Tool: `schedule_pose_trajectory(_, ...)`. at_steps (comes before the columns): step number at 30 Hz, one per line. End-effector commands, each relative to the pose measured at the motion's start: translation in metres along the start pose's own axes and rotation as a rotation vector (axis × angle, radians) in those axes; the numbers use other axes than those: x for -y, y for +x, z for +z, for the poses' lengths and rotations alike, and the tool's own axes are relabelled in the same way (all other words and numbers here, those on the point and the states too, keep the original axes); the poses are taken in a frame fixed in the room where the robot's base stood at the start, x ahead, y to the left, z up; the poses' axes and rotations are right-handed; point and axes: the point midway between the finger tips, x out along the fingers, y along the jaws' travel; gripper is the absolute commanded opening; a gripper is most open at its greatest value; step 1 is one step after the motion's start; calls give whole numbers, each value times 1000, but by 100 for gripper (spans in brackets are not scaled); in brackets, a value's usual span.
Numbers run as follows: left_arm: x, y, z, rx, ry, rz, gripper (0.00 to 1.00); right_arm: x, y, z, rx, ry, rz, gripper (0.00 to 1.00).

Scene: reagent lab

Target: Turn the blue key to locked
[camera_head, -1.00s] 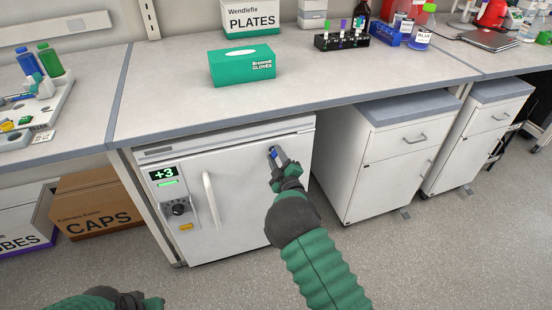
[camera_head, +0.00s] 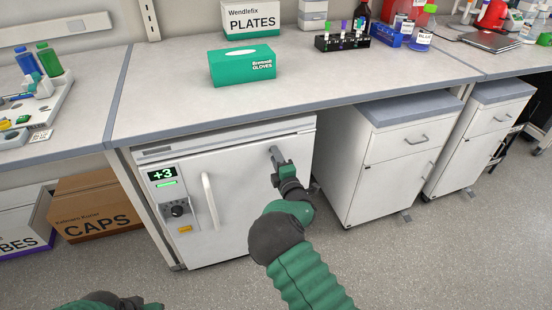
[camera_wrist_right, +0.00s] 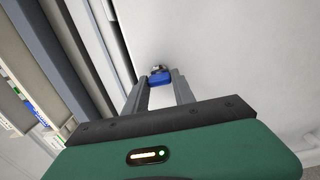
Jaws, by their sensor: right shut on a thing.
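The blue key (camera_wrist_right: 160,78) shows in the right wrist view, set in a small metal lock (camera_wrist_right: 156,68) on the white fridge door (camera_head: 238,180). My right gripper (camera_wrist_right: 159,84) is shut on the blue key, one finger on each side of it. In the head view my right gripper (camera_head: 276,154) is at the upper right of the fridge door and hides the key. Whether the key stands at locked cannot be read. Of my left arm only a dark and green part shows at the bottom left of the head view; its fingers are out of frame.
The fridge has a vertical handle (camera_head: 210,200) and a control panel with a dial (camera_head: 177,210) and a +3 display (camera_head: 161,174). The bench top (camera_head: 180,95) overhangs it. A white drawer cabinet (camera_head: 385,165) stands to the right, and a CAPS box (camera_head: 95,207) to the left.

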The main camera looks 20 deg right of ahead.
Motion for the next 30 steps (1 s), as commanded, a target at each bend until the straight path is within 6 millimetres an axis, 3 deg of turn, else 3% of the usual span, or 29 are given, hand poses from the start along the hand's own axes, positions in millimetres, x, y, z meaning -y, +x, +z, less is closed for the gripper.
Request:
schedule_pose_trajectory(13, 0, 1, 0, 0, 0, 0, 0, 8, -1, -4, -7, -12, -15, 0)
schedule_pose_trajectory(14, 0, 1, 0, 0, 0, 0, 0, 8, -2, -4, -7, -12, -15, 34)
schedule_pose_trajectory(18, 0, 1, 0, 0, 0, 0, 0, 6, -1, -4, -6, -11, -12, 52)
schedule_pose_trajectory(30, 0, 1, 0, 0, 0, 0, 0, 3, 0, -1, -2, -10, -5, 53)
